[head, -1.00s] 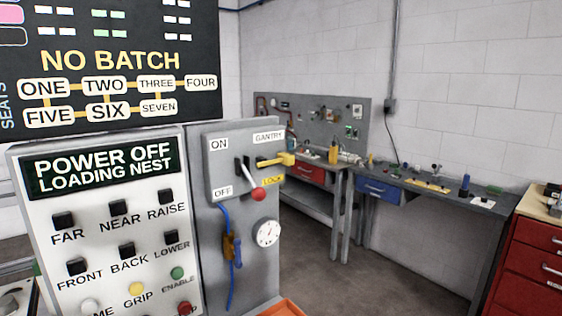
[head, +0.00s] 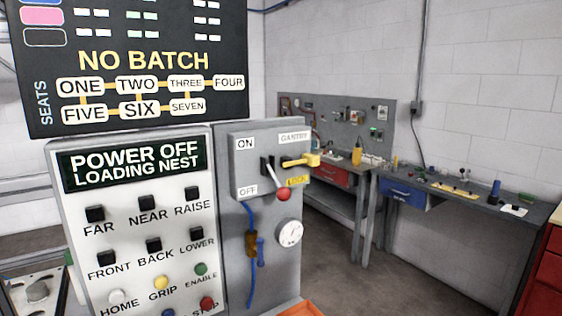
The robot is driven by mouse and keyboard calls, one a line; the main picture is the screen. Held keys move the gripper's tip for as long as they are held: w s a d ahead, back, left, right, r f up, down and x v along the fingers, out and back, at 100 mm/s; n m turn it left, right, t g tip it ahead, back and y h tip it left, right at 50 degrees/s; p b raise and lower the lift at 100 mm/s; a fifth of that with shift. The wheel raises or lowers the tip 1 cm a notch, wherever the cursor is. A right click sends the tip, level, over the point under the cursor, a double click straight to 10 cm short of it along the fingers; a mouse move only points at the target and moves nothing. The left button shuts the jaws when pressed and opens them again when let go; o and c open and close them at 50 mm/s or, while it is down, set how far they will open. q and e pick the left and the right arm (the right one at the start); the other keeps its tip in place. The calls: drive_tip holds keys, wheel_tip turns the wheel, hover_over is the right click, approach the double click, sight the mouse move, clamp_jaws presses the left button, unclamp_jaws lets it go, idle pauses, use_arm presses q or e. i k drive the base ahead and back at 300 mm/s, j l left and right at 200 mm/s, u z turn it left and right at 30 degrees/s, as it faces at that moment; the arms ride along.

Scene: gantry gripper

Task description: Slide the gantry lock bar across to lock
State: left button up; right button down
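The bar and lever appear apart. Neither of my grippers is in view.
A button panel (head: 137,220) stands left of the switch box, its display reading POWER OFF, LOADING NEST. A NO BATCH board (head: 140,60) hangs above it. A blue cable (head: 252,280) and gauge (head: 289,233) are below the box. Benches stand behind; the floor (head: 330,265) at right is clear.

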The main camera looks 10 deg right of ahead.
sight(310, 159)
drive_tip(key=i+l+u, duration=0.1)
drive_tip(key=l, duration=0.2)
drive_tip(key=i+l+u, duration=0.1)
drive_tip(key=l, duration=0.25)
drive_tip(key=i+l+u, duration=0.1)
drive_tip(key=i+l, duration=0.15)
drive_tip(key=i+l+u, duration=0.1)
drive_tip(key=l, duration=0.3)
drive_tip(key=i+l+u, duration=0.1)
drive_tip(key=l, duration=0.3)
drive_tip(key=j, duration=0.75)
